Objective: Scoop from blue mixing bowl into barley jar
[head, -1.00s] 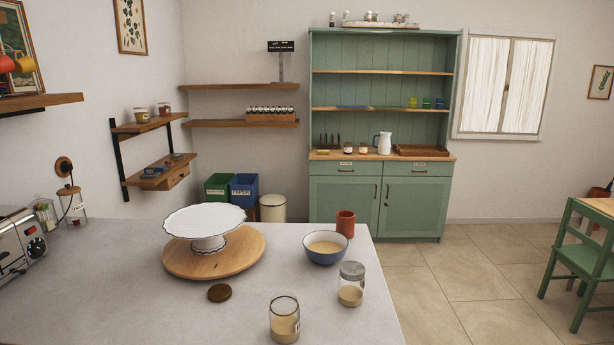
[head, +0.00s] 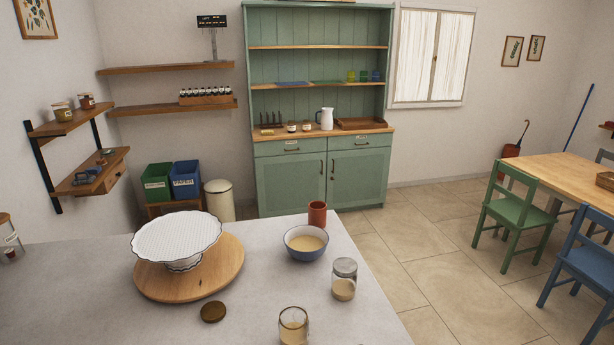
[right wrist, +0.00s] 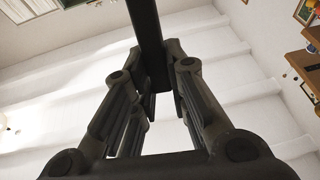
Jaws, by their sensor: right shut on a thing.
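The blue mixing bowl (head: 306,244) stands on the pale counter with beige contents inside. A glass jar (head: 293,328) with beige contents stands at the counter's front and looks open. A second glass jar (head: 344,280), with a greyish top, stands behind it to the right, partly filled. I cannot read a label, so I cannot tell which is the barley jar. In the right wrist view my right gripper (right wrist: 157,84) is shut on a dark straight bar (right wrist: 147,30), perhaps a handle; its far end is out of view. Neither gripper shows in the head view.
A white cake stand (head: 178,240) sits on a round wooden board (head: 215,275) left of the bowl. A brown lid (head: 213,311) lies in front of it. A terracotta cup (head: 317,213) stands behind the bowl. The counter's right edge runs close to the bowl and jars.

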